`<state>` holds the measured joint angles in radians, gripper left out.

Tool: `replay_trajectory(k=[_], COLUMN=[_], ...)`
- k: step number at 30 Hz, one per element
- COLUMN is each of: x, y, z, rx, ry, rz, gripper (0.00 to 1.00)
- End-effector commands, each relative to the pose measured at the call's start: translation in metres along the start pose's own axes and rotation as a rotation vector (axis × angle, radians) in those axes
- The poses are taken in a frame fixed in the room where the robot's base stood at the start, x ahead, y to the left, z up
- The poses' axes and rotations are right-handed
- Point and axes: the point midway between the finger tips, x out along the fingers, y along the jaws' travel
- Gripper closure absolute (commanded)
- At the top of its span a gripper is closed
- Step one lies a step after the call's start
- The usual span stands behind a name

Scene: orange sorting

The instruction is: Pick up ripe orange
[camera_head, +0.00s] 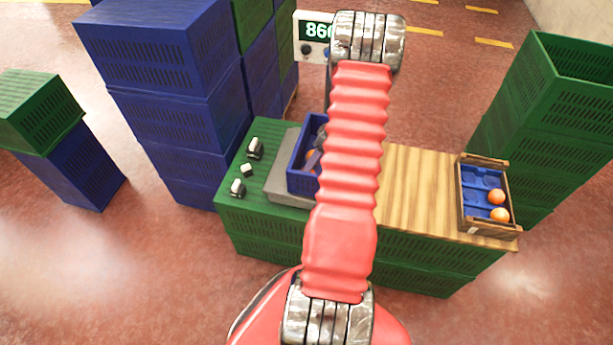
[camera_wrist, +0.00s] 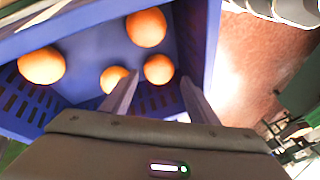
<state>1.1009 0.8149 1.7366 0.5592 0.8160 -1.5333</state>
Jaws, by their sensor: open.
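Several round oranges lie in a blue crate (camera_wrist: 185,45); all look evenly orange in the wrist view. One orange (camera_wrist: 158,69) shows between and just beyond the tips of my gripper (camera_wrist: 158,88), which is open and empty. Another orange (camera_wrist: 114,79) is beside the left finger, partly covered by it. A third orange (camera_wrist: 146,27) lies farther up, and one more orange (camera_wrist: 41,66) is at the left. In the head view the blue crate (camera_head: 297,181) sits on a grey scale, and my red arm hides much of it and most of my gripper.
A wooden tray (camera_head: 487,236) with blue inserts holds two oranges (camera_head: 498,205) on the right of the wooden top (camera_head: 415,195). The scale's display (camera_head: 314,31) stands behind. Small metal pieces (camera_head: 237,187) lie left of the scale (camera_head: 280,178). Stacked blue crates (camera_head: 165,95) and green crates (camera_head: 530,120) flank the table.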

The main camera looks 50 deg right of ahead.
Motion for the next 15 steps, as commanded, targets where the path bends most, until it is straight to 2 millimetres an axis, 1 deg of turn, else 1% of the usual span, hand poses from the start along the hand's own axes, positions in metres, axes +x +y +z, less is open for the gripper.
replay_trajectory(k=[4, 7, 15], x=[0.001, 0.007, 0.042], y=[0.0, 0.0, 0.002], z=[0.0, 0.0, 0.001], rx=[0.0, -0.001, 0.0], ry=[0.0, -0.001, -0.001], rz=[-0.001, -0.001, -0.003], gripper=[0.46, 0.46, 0.46])
